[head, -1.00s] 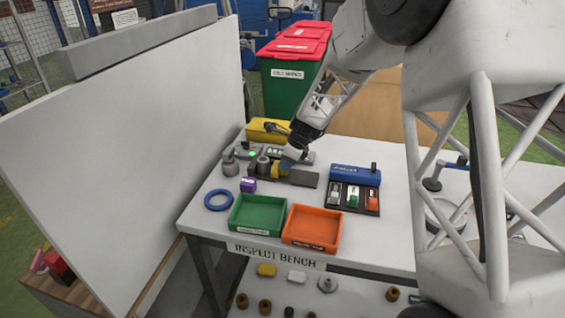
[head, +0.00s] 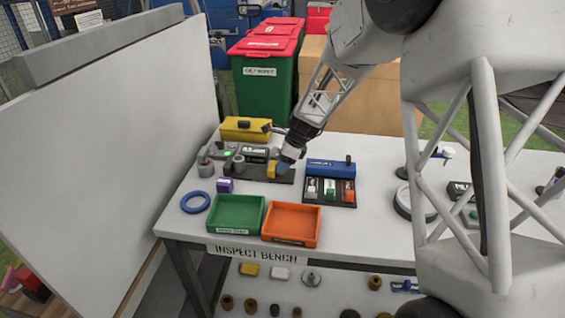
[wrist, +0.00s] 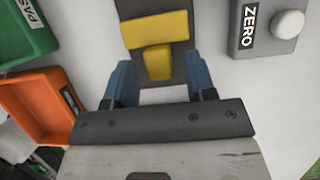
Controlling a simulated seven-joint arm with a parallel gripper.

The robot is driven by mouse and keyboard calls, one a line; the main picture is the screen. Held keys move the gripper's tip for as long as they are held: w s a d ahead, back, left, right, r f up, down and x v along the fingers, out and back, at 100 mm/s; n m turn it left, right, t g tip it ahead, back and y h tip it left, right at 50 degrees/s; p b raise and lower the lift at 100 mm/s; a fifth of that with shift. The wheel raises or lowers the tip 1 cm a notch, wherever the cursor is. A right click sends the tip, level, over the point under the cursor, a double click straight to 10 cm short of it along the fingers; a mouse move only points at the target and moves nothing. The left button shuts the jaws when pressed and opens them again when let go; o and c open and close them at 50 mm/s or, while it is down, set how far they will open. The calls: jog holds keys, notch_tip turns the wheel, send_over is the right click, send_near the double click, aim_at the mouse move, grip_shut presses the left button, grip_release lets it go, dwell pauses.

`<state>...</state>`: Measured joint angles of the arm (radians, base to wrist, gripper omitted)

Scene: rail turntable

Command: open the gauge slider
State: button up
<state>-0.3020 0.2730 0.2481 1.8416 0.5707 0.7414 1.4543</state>
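The gauge is a dark plate (head: 246,174) on the bench with a round grey post (head: 239,163) near its left part. Its yellow slider (head: 271,171) sits on the plate, right of the post. In the wrist view the slider (wrist: 156,31) is a wide yellow bar with a smaller yellow tab (wrist: 157,64) facing my gripper. My gripper (wrist: 161,76), with two blue fingers, is open. Its fingertips stand on either side of the tab's near end, with gaps visible. In the head view my gripper (head: 283,165) is at the slider's right side, partly hiding the plate.
Green tray (head: 237,229) and orange tray (head: 291,239) stand in front. A blue block (head: 331,167) and a dark holder (head: 329,202) are to the right. A yellow box (head: 245,127) is behind. The ZERO button box (wrist: 268,28) is near my right finger.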

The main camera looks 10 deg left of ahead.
dwell(0.3)
jog(key=v, duration=0.7)
jog(key=shift+r, duration=0.35)
jog(key=shift+d, duration=0.2)
jog(key=s+d+r+n+t+h, duration=0.1)
jog(key=s+d+r+n, duration=0.4)
jog(key=s+d, duration=0.4)
jog(key=s+d+r+n+h, duration=0.1)
jog(key=s+d+r+n, duration=0.3)
jog(key=s+d+r, duration=0.5)
jog(key=s+d+n+h, duration=0.1)
jog(key=s+d+n, duration=0.2)
jog(key=s, duration=0.5)
jog(key=s+d+f+n+t, duration=0.1)
jog(key=s+d+n, duration=0.2)
jog(key=s, duration=0.6)
jog(key=s+d+n+h, duration=0.1)
jog(key=s+d+n, duration=0.1)
jog(key=s, duration=0.7)
jog(key=shift+s+d+f+n+t+h, duration=0.3)
jog(key=shift+d+f+n, duration=0.1)
jog(key=shift+d, duration=0.2)
